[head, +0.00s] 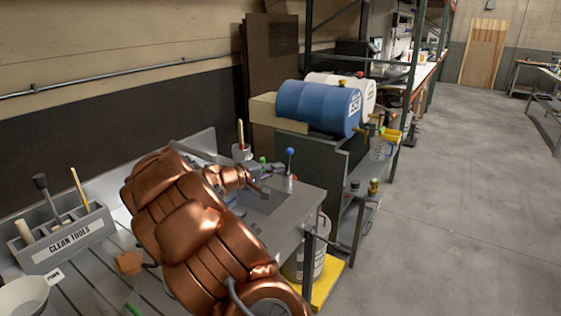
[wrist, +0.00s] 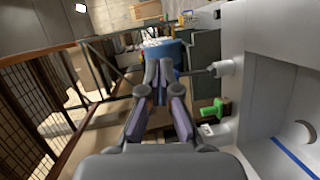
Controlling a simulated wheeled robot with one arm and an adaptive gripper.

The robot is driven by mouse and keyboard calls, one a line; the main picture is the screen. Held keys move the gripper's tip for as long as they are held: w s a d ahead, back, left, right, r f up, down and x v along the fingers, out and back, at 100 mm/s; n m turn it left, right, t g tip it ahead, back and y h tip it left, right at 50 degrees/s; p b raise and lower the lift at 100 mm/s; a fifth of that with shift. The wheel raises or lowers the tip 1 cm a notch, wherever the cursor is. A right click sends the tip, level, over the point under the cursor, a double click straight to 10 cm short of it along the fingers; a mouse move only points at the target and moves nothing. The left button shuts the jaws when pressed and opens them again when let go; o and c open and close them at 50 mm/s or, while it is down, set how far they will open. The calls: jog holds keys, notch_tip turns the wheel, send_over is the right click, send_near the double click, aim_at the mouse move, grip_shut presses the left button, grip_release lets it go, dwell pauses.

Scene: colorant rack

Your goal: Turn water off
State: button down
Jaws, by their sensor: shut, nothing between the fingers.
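The sink (head: 300,205) is a grey basin set in the metal bench, partly hidden by my copper arm. A blue ball-topped fitting (head: 289,152) stands at its back corner, and a small green piece (head: 263,160) shows just left of it. In the wrist view a green handle (wrist: 213,108) sits on a pale base to the right of my fingers, apart from them. A grey fitting with a thin rod (wrist: 222,68) is above it. My gripper (head: 281,169) is near these fittings; in the wrist view my gripper (wrist: 165,66) is shut and empty. No running water can be made out.
A clean tools caddy (head: 65,240) and a white bowl (head: 25,294) are on the bench at left. A blue drum (head: 315,106) and a white drum (head: 356,90) lie behind the sink. A bucket (head: 306,259) stands below the bench. Open floor lies right.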

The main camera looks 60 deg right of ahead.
jog(key=w+d+f+n+t+h, duration=0.2)
jog(key=w+d+f, duration=0.4)
jog(key=w, duration=0.4)
jog(key=shift+d+f+n+t, duration=0.25)
jog(key=shift+f+n+t, duration=0.3)
jog(key=shift+t, duration=0.55)
jog(key=shift+d+r, duration=0.15)
jog(key=d+p, duration=0.3)
jog(key=d, duration=0.6)
jog(key=shift+d, duration=0.35)
jog(key=shift+s+f+b, duration=0.15)
jog(key=shift+f+b, duration=0.05)
jog(key=shift+b, duration=0.5)
jog(key=shift+r+m+b, duration=0.15)
jog(key=shift+m+b, duration=0.1)
jog(key=shift+b, duration=0.1)
